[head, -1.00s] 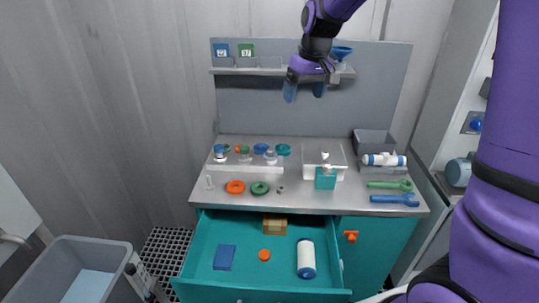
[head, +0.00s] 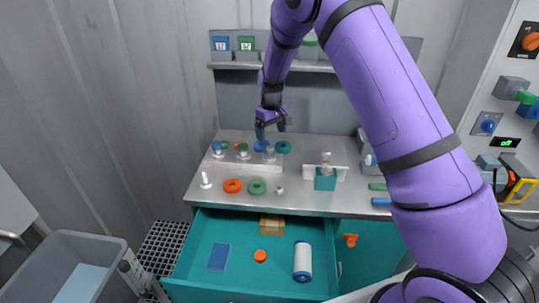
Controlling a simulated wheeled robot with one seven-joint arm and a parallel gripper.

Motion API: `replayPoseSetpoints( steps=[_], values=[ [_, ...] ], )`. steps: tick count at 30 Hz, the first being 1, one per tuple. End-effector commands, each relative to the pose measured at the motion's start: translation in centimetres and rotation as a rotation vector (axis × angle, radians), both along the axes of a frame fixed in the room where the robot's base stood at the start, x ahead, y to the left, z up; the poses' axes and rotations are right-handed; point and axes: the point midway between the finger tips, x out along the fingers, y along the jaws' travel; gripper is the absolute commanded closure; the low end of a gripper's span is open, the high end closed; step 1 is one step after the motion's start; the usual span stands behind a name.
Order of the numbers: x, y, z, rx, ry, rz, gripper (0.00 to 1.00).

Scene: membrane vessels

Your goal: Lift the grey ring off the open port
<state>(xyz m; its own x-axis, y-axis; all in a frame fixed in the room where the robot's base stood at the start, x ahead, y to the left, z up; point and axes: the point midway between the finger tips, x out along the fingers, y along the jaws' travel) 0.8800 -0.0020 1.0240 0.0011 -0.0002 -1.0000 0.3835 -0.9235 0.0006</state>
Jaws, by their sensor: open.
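The rightmost vessel (head: 269,154) has a greyish top, and I cannot tell whether that is the grey ring on the open port. The other two vessels have a blue top (head: 217,147) and a green top (head: 242,148). The fingers appear empty and above the grey-topped vessel; contact is too small to judge.
An orange ring (head: 232,186) and a green ring (head: 257,187) lie in front, beside a small grey piece (head: 279,190). The teal drawer (head: 190,272) stands open below.

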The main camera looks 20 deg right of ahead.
Motion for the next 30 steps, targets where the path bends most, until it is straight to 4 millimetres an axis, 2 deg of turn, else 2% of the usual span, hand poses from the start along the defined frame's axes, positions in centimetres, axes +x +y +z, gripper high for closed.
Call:
replayPoseSetpoints(
  steps=[6,14,22,25,30],
  values=[
    [-0.1,0.0,-3.3,-0.001,0.004,0.000,0.13],
    [0.1,0.0,-5.1,-0.001,0.003,-0.001,0.13],
    [0.5,0.0,-8.7,-0.001,0.004,-0.001,0.13],
    [0.6,0.0,-9.4,0.000,0.001,0.000,0.13],
    [0.6,0.0,-9.4,0.000,0.000,0.000,0.13]
  ],
)
